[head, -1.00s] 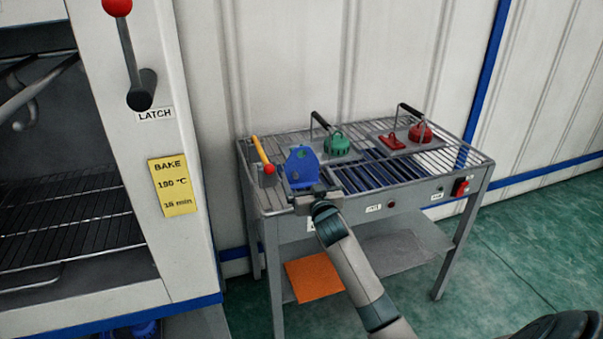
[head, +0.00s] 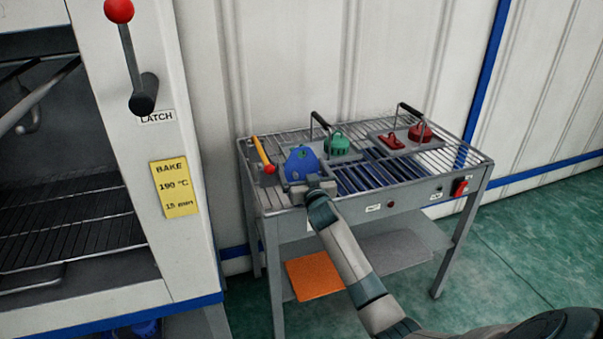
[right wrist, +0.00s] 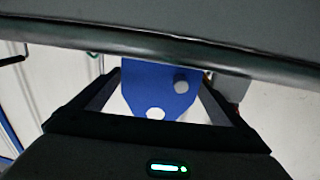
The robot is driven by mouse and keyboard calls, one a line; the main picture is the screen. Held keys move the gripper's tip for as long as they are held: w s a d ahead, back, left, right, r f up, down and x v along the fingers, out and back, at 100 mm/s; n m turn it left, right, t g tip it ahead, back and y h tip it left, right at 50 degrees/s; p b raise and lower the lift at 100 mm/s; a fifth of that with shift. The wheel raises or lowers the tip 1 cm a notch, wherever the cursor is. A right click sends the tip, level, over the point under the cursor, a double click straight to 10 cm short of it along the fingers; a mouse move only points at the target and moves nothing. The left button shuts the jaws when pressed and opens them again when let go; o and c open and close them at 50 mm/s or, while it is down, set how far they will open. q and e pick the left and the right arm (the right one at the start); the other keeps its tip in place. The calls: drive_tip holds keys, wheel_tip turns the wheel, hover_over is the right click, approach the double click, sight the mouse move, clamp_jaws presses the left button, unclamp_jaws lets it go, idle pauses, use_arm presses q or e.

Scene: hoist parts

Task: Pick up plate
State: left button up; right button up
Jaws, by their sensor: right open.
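A blue plate (head: 302,162) with a rounded top and holes is at the left end of the grey rack table's slatted top. My right gripper (head: 300,183) is at the plate's near side and hides its lower edge. In the right wrist view the blue plate (right wrist: 150,85) shows between the two open fingers of the right gripper (right wrist: 160,82). I cannot tell whether the fingers touch it. My left gripper is not in view.
An oven (head: 130,220) stands at left.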

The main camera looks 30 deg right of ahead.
idle(0.3)
drive_tip(key=c, duration=1.5)
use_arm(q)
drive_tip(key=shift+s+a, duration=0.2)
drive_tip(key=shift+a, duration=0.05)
use_arm(e)
drive_tip(key=shift+r, duration=0.1)
drive_tip(key=shift+c, duration=0.3)
drive_tip(key=shift+r, duration=0.1)
drive_tip(key=shift+r, duration=0.4)
wheel_tip(320, 180, up, 3)
drive_tip(key=shift+r, duration=0.15)
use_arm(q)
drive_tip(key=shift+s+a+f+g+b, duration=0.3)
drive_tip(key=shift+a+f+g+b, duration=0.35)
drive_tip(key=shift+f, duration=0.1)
use_arm(e)
drive_tip(key=s+r, duration=0.6)
drive_tip(key=s, duration=0.5)
drive_tip(key=shift+s+r, duration=0.35)
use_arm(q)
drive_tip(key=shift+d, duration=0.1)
